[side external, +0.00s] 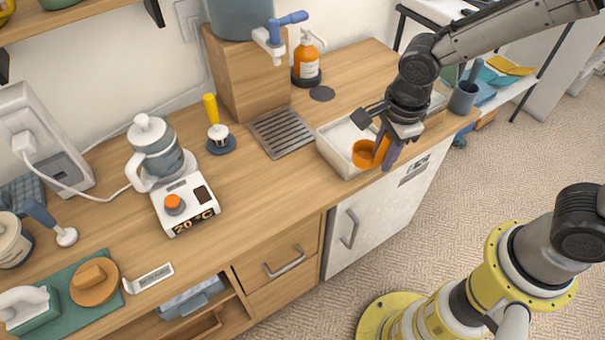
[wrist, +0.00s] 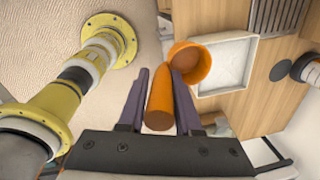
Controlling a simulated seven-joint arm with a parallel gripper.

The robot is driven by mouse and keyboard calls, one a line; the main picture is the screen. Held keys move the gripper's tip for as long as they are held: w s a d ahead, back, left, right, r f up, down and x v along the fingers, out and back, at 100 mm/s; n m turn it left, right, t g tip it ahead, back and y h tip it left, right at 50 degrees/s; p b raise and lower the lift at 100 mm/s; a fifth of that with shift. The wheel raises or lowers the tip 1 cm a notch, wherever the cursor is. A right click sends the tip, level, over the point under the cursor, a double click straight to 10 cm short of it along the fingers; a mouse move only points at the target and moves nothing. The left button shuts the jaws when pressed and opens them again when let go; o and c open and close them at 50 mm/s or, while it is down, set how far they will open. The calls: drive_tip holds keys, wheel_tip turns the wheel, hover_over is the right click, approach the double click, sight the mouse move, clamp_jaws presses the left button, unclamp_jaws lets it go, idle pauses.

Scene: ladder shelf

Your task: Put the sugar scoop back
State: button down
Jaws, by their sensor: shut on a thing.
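The orange sugar scoop (side external: 364,153) has a round cup and a tapered handle. My gripper (side external: 387,156) is shut on its handle, above the counter's front edge. In the wrist view, the handle (wrist: 158,112) lies between the two purple fingers of my gripper (wrist: 161,78), with the cup (wrist: 187,60) beyond the fingertips. The white square bin (side external: 329,157) is on the counter below and left of my gripper; its inside looks white. In the side view, the cup overlaps the bin; it appears to be above it, but the exact height is hard to tell.
A drain grille (side external: 283,131) is left of the bin. Behind stand an orange pump bottle (side external: 306,62) and a wooden block (side external: 247,85) carrying a blue tapped container (side external: 238,17). A kettle (side external: 160,155) on a white base stands farther left.

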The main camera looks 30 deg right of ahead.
drive_tip(key=shift+s+a+r+n, duration=0.1)
drive_tip(key=shift+s+a+n, duration=0.05)
drive_tip(key=shift+a, duration=0.3)
drive_tip(key=shift+s+a+r+n, duration=0.1)
drive_tip(key=shift+s+a+n, duration=0.05)
drive_tip(key=shift+a, duration=0.3)
drive_tip(key=shift+w+a+f, duration=0.95)
drive_tip(key=shift+w+f, duration=1.2)
drive_tip(key=shift+w+a+f, duration=0.9)
drive_tip(key=shift+w+f, duration=1.2)
drive_tip(key=shift+f, duration=0.05)
drive_tip(key=shift+w+a+f, duration=0.95)
drive_tip(key=shift+w+f, duration=1.2)
drive_tip(key=shift+f, duration=0.2)
drive_tip(key=c, duration=0.6)
unclamp_jaws()
drive_tip(key=shift+r, duration=0.1)
wheel_tip(320, 180, up, 12)
drive_tip(key=s, duration=0.1)
drive_tip(key=shift+s, duration=0.25)
